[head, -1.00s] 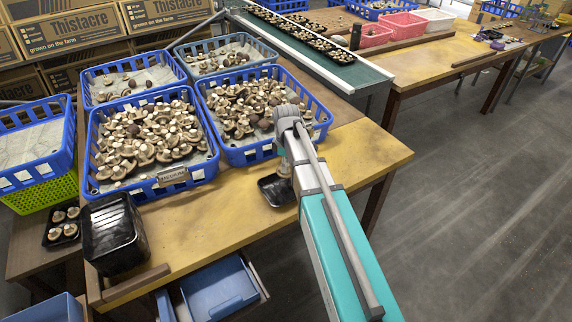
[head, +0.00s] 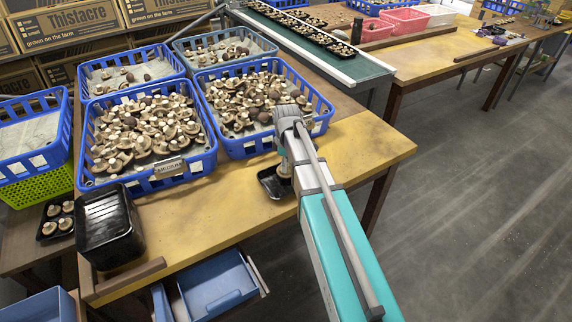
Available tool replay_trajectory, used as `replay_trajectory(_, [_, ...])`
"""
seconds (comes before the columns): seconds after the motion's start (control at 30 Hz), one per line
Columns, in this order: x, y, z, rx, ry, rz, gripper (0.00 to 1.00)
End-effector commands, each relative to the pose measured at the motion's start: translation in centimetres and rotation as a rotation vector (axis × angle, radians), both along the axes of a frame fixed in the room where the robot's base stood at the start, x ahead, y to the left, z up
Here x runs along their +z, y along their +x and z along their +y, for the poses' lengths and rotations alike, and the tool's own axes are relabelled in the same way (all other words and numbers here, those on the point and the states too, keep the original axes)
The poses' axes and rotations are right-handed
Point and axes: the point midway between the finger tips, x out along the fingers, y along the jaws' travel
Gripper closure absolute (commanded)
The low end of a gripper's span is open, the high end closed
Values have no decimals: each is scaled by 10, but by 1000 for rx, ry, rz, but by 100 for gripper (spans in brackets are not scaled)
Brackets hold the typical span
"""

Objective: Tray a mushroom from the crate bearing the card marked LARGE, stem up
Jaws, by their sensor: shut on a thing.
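The front-left blue crate (head: 207,163) is full of mushrooms and bears a card (head: 168,168) that seems to read MEDIUM. The front-right blue crate (head: 325,107) behind my gripper also holds many mushrooms; no card shows on it, and my arm covers part of its front. I see no readable LARGE card.
Two crates with few mushrooms (head: 130,73) (head: 224,47) stand behind. A stack of black trays (head: 108,228) is at the table's left front. A conveyor (head: 360,72) carries filled trays at the back. The table's right end (head: 375,150) is clear.

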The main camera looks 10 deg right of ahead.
Motion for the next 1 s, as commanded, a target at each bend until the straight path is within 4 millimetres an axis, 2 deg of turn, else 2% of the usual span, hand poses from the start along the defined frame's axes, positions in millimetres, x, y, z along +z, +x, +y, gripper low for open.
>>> replay_trajectory(0.07, [0,0,0,0,0,0,90])
replay_trajectory(0.1, [0,0,0,0,0,0,63])
replay_trajectory(0.3, [0,0,0,0,0,0,27])
replay_trajectory(0.83, [0,0,0,0,0,0,27])
replay_trajectory(1.0, [6,0,0,0,0,0,27])
